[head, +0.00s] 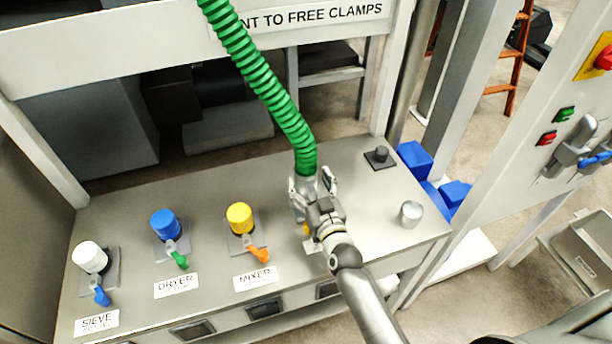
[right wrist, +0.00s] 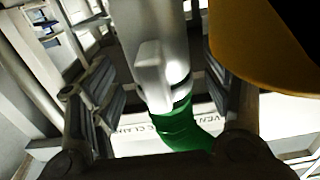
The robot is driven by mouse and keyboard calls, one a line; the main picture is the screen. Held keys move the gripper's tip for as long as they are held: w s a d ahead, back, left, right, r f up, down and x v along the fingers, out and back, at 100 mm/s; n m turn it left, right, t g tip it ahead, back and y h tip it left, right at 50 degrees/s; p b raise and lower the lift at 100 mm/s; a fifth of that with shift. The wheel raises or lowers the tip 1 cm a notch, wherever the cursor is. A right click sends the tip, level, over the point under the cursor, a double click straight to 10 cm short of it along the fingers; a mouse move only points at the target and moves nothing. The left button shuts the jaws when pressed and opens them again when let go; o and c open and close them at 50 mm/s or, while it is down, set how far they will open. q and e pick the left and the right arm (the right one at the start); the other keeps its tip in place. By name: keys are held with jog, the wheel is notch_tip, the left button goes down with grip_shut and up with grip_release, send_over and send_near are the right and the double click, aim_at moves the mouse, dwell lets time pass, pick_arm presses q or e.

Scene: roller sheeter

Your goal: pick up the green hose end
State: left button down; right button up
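The green hose (head: 265,85) hangs down from the top of the head view to the steel bench. Its lower end is at my right gripper (head: 314,190), which partly hides it. In the right wrist view the grey hose end (right wrist: 155,65) lies between the two fingers of the right gripper (right wrist: 165,105), with the green hose (right wrist: 180,132) below it. Gaps show on both sides, so the fingers are open around it. Whether the hose end sits on a port is hidden. My left gripper is not in view.
The steel bench (head: 200,210) carries a white port (head: 90,257), a blue port (head: 165,224) and a yellow port (head: 239,217), with coloured levers. A yellow surface (right wrist: 275,50) is close to the wrist camera.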

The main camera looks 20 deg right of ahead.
aim_at(310, 174)
jog(key=c, duration=1.2)
jog(key=shift+r, duration=0.1)
jog(key=shift+c, duration=0.4)
jog(key=shift+w+r, duration=0.1)
jog(key=shift+r, duration=0.35)
notch_tip(310, 174, up, 2)
jog(key=shift+r, duration=0.1)
jog(key=s+d+r+b, duration=0.1)
jog(key=s+d+r, duration=0.3)
jog(key=s+r, duration=0.6)
jog(key=s, duration=0.3)
jog(key=shift+s, duration=0.25)
jog(key=shift+w+d, duration=0.1)
